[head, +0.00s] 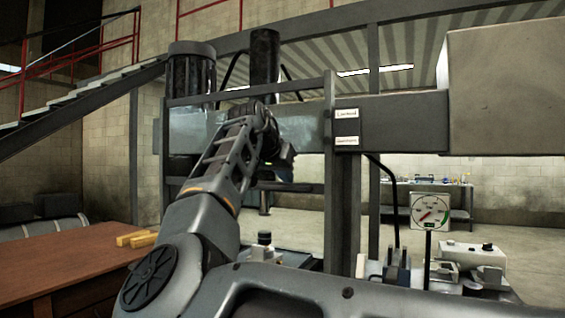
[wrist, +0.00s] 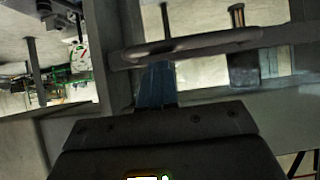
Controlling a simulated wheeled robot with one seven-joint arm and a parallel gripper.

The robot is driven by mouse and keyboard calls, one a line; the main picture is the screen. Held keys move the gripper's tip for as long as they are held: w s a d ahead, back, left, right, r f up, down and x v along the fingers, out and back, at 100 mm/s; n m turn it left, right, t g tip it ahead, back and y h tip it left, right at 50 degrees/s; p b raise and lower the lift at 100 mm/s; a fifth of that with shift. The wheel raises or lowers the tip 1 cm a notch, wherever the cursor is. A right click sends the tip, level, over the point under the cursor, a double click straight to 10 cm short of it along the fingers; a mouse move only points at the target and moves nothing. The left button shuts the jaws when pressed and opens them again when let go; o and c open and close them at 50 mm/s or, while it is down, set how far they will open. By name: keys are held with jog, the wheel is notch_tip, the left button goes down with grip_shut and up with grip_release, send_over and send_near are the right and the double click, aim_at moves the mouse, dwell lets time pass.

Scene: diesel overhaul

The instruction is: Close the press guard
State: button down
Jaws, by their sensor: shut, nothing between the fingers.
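The press guard (head: 329,200) looks like a grey-framed, see-through panel at the front of the press. It stands behind my arm in the head view, which hides much of its middle. A horizontal grey bar with rounded ends, apparently its handle (wrist: 225,40), crosses the wrist view. My gripper (wrist: 157,84) is shut and empty, with its bluish fingertips at the lower edge of that bar. I cannot tell whether they touch it. In the head view the gripper is mostly hidden behind my wrist.
The press's wide grey crossbeam (head: 400,122) runs to the right. A dial gauge (head: 430,212) and small bench equipment (head: 470,255) stand at the lower right. A wooden table (head: 65,265) with yellow blocks (head: 137,239) is at the left. Red-railed stairs (head: 70,105) rise behind.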

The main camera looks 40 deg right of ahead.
jog(key=shift+f, duration=0.4)
notch_tip(320, 180, down, 31)
jog(key=b, duration=0.6)
jog(key=shift+d, duration=0.15)
jog(key=shift+s, duration=0.1)
